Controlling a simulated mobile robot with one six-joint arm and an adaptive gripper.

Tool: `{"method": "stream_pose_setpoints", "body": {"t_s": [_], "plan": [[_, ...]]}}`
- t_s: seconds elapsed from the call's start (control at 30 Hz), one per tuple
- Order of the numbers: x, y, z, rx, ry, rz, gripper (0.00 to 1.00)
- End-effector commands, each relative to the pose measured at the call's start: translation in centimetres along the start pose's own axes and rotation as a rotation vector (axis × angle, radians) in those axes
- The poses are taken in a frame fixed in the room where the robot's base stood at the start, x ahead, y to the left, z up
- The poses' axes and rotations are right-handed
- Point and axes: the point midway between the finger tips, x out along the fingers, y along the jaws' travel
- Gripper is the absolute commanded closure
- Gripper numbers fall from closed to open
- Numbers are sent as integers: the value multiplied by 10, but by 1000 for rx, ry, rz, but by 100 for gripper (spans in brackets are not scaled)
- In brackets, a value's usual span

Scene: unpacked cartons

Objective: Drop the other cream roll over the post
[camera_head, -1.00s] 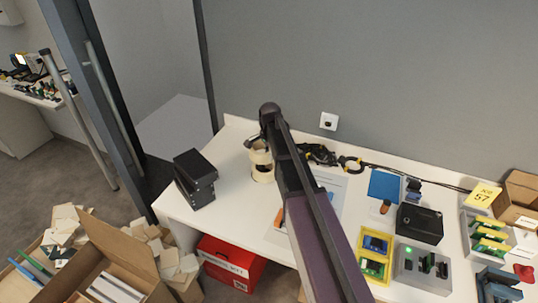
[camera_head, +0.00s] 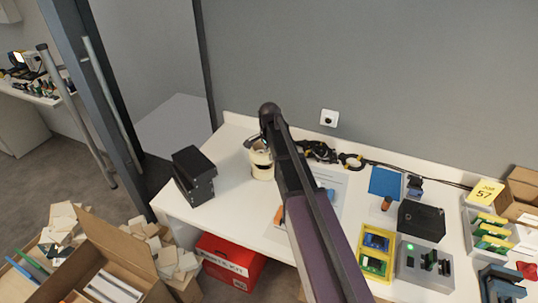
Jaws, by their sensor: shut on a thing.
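Cream rolls show as a pale, short stack on the white table, left of my arm. The lower cream roll (camera_head: 263,173) is at the table top, and the upper cream roll (camera_head: 260,157) is directly above it. My gripper (camera_head: 255,144) is at the top of this stack, small and partly hidden behind my arm's dark end. It is shut on the upper roll. The post is not clearly visible; the rolls and my arm cover that spot. I cannot tell whether the upper roll is around the post.
A black box stack (camera_head: 194,176) stands to the left. Black cables (camera_head: 320,152) lie behind my arm. A paper sheet (camera_head: 330,190) lies beneath it. A black box (camera_head: 421,222), a grey fixture (camera_head: 425,262) and a yellow tray (camera_head: 375,253) crowd the right. Bare table lies around the rolls' left.

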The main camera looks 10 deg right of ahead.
Motion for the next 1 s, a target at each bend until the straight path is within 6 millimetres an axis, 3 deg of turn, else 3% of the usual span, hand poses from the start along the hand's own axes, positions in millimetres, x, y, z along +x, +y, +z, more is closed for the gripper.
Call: {"method": "stream_pose_setpoints", "body": {"t_s": [0.9, 0.93, 1.0], "plan": [[27, 0, 1, -2, 0, 0, 100], [25, 0, 1, -2, 0, 0, 68], [25, 0, 1, -2, 0, 0, 47]]}}
